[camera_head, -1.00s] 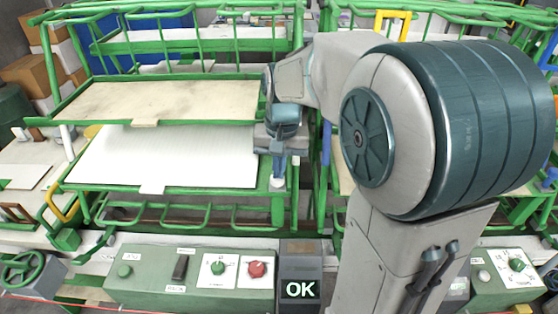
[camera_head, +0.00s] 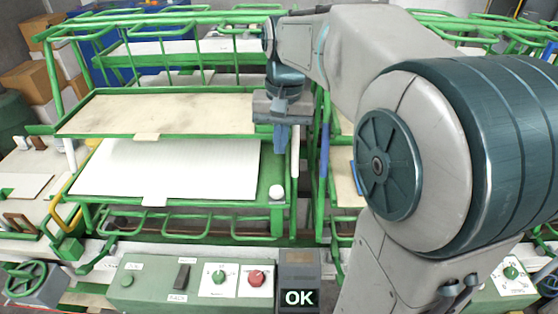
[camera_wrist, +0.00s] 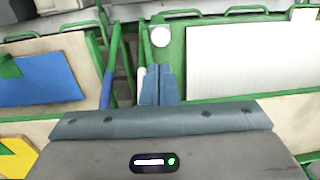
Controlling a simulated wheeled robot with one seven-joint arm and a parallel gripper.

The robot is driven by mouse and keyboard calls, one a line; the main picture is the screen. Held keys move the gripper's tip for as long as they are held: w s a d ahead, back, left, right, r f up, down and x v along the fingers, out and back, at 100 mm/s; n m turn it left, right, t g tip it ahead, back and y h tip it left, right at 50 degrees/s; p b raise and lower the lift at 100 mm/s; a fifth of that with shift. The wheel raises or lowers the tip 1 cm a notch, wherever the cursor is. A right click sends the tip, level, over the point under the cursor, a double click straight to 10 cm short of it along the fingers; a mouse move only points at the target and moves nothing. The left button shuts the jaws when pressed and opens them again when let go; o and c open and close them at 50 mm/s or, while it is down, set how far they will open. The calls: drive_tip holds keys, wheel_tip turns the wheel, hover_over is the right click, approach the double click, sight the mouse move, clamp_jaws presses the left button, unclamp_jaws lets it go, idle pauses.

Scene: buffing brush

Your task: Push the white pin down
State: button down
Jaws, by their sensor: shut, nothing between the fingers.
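The white pin (camera_head: 277,192) shows as a round white head at the right end of the green frame, beside the lower white board. It also shows in the wrist view (camera_wrist: 160,36), above my fingertips in the picture. I cannot tell how far it sticks up. My gripper (camera_head: 281,146) is shut and empty, with its fingers pointing down. It is apart from the pin, behind and above it in the head view. In the wrist view, my closed fingers (camera_wrist: 158,72) end short of the pin, with a gap between.
An upper beige board (camera_head: 165,111) in a green tray lies left of my gripper, above the lower white board (camera_head: 170,170). A white upright rod (camera_head: 295,150) and a blue one (camera_head: 324,152) stand just right of it. A green control box (camera_head: 190,283) is in front.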

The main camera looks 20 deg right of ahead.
drive_tip(key=shift+r, duration=1.35)
drive_tip(key=shift+f, duration=0.1)
drive_tip(key=s+a+f+n+t, duration=0.1)
drive_tip(key=s+f+n+t, duration=0.1)
drive_tip(key=s+f, duration=0.9)
drive_tip(key=s+n, duration=0.1)
drive_tip(key=s, duration=0.2)
drive_tip(key=shift+s+f+n+t+h, duration=0.15)
drive_tip(key=shift+s+n+t+h, duration=0.15)
drive_tip(key=shift+s+t, duration=0.1)
